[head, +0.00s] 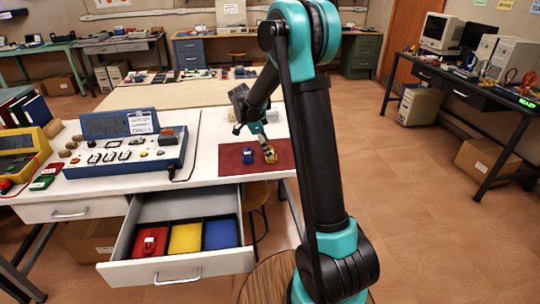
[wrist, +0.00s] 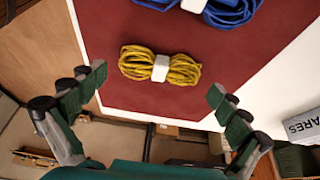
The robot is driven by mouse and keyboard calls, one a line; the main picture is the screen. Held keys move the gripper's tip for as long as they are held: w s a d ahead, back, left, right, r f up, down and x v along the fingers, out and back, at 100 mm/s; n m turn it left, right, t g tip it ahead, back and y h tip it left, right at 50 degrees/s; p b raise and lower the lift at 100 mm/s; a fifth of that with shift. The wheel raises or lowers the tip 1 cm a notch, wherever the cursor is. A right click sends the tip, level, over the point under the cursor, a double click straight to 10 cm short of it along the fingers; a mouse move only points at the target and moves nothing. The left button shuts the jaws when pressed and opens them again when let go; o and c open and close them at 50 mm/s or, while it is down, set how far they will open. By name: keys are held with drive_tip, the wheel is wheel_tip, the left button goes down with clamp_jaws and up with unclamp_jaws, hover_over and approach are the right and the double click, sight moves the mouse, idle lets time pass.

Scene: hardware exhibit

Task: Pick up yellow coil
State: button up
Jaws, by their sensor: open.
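The yellow coil (wrist: 160,66) is a bundle of yellow cord with a white band around its middle. It lies on a dark red mat (wrist: 130,100) on the white table. It also shows in the head view (head: 270,154), partly behind my gripper. My gripper (wrist: 158,92) is open and empty above the near part of the mat, its fingers on either side of the coil in the picture and apart from it. In the head view my gripper (head: 264,143) points down at the mat's right half.
A blue coil (head: 249,156) lies on the mat left of the yellow one. An open drawer (head: 128,250) below has red, yellow and blue compartments, with a red coil (head: 151,240) in the red one. A blue instrument case (head: 128,150) stands on the table at left.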

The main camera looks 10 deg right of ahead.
drive_tip(key=shift+d+f, duration=0.2)
drive_tip(key=shift+f, duration=0.3)
drive_tip(key=c, duration=0.9)
